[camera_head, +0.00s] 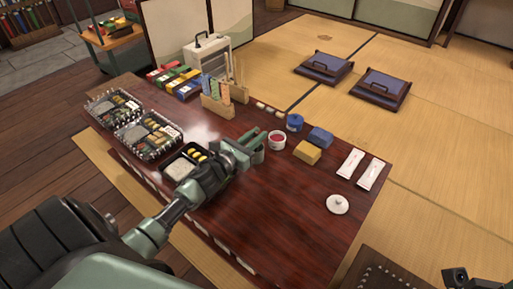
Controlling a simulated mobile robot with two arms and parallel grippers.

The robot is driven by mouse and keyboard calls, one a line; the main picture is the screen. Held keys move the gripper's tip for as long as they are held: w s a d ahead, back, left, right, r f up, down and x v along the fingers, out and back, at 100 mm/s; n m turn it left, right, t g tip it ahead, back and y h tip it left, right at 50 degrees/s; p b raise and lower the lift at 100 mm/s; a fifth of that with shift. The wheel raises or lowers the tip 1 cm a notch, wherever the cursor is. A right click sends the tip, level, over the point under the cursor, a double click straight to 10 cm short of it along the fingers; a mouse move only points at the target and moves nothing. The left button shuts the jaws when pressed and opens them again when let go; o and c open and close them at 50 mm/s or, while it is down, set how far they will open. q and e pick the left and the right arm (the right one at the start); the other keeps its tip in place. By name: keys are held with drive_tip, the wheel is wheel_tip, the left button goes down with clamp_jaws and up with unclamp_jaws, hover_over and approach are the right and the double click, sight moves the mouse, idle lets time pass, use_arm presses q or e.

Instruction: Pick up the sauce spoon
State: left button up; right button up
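My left gripper (252,148) reaches in from the lower left over the dark red table. Its fingers appear apart, with no object clearly seen between them. A white cup of red sauce (277,141) stands just right of the fingertips, apart from them. I cannot make out the sauce spoon; it may be hidden by the gripper or too small to tell. A small dark part, perhaps of my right arm or gripper (456,278), shows at the lower right edge; its fingers cannot be made out.
An open lunch box (168,172) lies partly under my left wrist; two filled lidded boxes stand farther left. A blue pot (294,123), a yellow block (307,152) and a blue block (320,137) stand beyond the cup. A white lid (337,205) lies front right. The table's front middle is clear.

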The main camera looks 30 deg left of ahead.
use_arm(q)
clamp_jaws()
drive_tip(key=shift+r, duration=0.1)
